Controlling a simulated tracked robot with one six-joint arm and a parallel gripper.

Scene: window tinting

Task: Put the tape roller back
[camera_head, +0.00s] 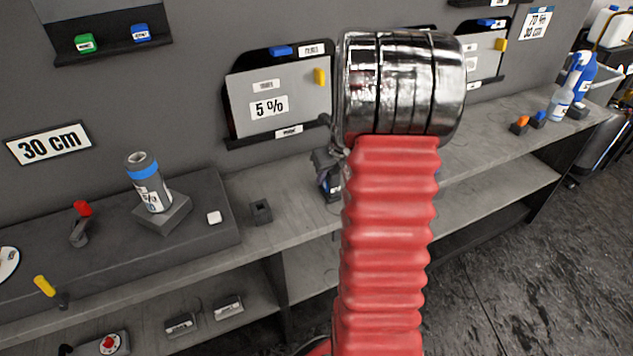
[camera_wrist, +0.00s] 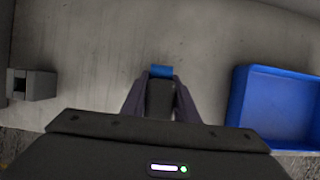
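My gripper (camera_wrist: 160,92) is closed around a dark handle-like piece with a blue end, which looks like the tape roller (camera_wrist: 161,72). The fingers press on both its sides, and the blue end sticks out past them. In the head view my gripper (camera_head: 327,172) is mostly hidden behind my red arm, over the grey worktop. A small grey block with a square hole (camera_head: 262,211) stands on the worktop to its left. It also shows at the left of the wrist view (camera_wrist: 32,85), apart from the held piece.
A blue bin (camera_wrist: 238,95) stands to the right of my gripper in the wrist view. A 5 % panel (camera_head: 295,110) hangs behind. The worktop between block and bin is clear.

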